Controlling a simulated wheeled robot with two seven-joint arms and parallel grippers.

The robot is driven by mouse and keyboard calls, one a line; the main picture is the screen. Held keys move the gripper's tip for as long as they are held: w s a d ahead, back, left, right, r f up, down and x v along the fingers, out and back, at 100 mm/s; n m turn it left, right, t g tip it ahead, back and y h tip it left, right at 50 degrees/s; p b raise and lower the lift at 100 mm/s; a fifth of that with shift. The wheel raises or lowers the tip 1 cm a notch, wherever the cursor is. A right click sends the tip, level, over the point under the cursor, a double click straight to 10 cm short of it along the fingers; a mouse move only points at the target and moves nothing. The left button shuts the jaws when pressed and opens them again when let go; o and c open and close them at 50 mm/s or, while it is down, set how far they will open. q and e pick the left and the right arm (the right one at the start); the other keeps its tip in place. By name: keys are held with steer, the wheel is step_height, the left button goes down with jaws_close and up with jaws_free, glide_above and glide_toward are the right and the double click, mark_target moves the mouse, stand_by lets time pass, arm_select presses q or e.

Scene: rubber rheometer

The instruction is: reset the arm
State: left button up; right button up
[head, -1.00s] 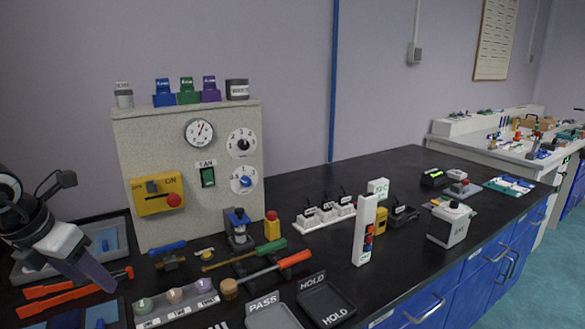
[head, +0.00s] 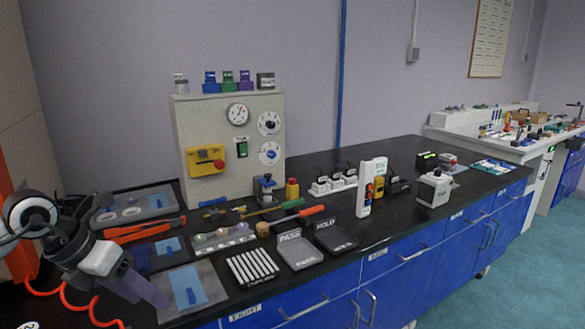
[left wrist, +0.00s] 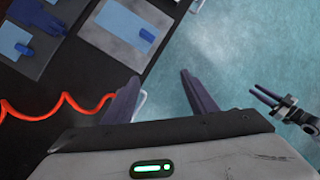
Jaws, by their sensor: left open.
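My left arm comes in at the left edge of the head view. Its gripper (head: 140,288) hangs near the front left corner of the black bench, beside a grey tray with a light blue sheet (head: 186,285). In the left wrist view the same gripper (left wrist: 158,82) has its two dark fingers wide apart with nothing between them, and the bench edge and floor behind. A second gripper (left wrist: 262,90), which looks like my right one, shows small at the right of that view over the floor; its finger gap is hard to judge. It is not in the head view.
The black bench (head: 330,215) carries a beige instrument box (head: 228,150), orange-handled tools (head: 145,230), PASS (head: 300,252) and HOLD (head: 336,238) trays and a rack of white strips (head: 252,266). A red coiled cord (head: 75,305) hangs by my arm. Teal floor (head: 470,280) is open at right.

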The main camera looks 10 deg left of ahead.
arm_select(q)
steer(key=s+d+f+n+t+h, duration=0.1)
steer(key=d+n+t+h, duration=0.15)
steer(key=d+h, duration=0.65)
steer(key=s+d+n+t+h, duration=0.1)
steer(key=s+d+n+h, duration=0.2)
steer(key=d, duration=1.3)
steer(key=w+a+f+n+t+y, duration=0.3)
steer(key=f+n+t+y, duration=0.5)
steer(key=n, duration=1.1)
steer(key=s+a+f+n+g+y, duration=0.2)
steer(key=s+f+n+g+y, duration=0.2)
steer(key=s+f, duration=1.5)
step_height(320, 180, down, 4)
steer(key=n+g, duration=0.3)
steer(key=n, duration=0.4)
steer(key=shift+r+y, duration=0.15)
steer(key=shift+y, duration=0.25)
steer(key=shift+a, duration=0.1)
